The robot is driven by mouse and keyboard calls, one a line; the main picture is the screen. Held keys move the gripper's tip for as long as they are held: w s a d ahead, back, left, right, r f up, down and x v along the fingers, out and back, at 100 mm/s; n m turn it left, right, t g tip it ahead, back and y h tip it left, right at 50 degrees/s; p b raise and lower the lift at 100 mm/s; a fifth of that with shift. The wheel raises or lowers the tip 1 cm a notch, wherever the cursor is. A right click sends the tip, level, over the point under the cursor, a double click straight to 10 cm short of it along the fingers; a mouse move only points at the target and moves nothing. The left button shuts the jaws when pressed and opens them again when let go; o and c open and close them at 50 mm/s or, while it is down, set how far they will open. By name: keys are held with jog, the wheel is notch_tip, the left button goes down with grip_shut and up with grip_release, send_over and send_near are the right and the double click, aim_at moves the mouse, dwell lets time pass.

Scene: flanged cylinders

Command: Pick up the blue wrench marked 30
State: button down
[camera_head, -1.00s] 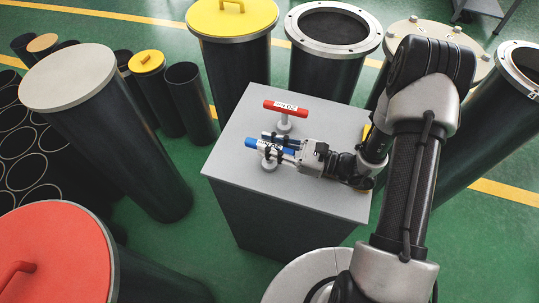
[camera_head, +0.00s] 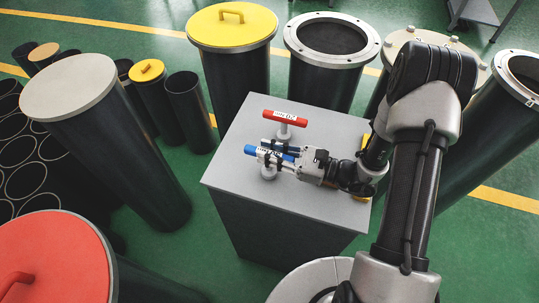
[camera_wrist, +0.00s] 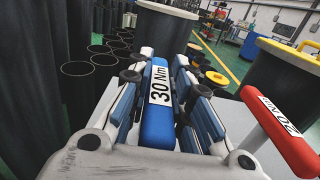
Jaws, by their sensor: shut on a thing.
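The blue wrench marked 30 Nm (camera_head: 266,154) is at the stand (camera_head: 268,172) on the grey box top. Its blue bar runs down the middle of the wrist view (camera_wrist: 158,100), with the white label facing the camera. My gripper (camera_head: 276,155) reaches in from the right, low over the box. Its fingers (camera_wrist: 160,105) lie on both sides of the blue bar, and it is shut on the wrench. I cannot tell whether the wrench still touches its stand.
A red wrench marked 20 Nm (camera_head: 286,117) stands close behind on the grey box (camera_head: 235,178); in the wrist view it is at the right (camera_wrist: 282,130). Tall flanged cylinders surround the box, including a yellow-lidded one (camera_head: 232,25) and a grey-lidded one (camera_head: 70,85).

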notch_tip(320, 180, up, 19)
jog(key=p, duration=0.4)
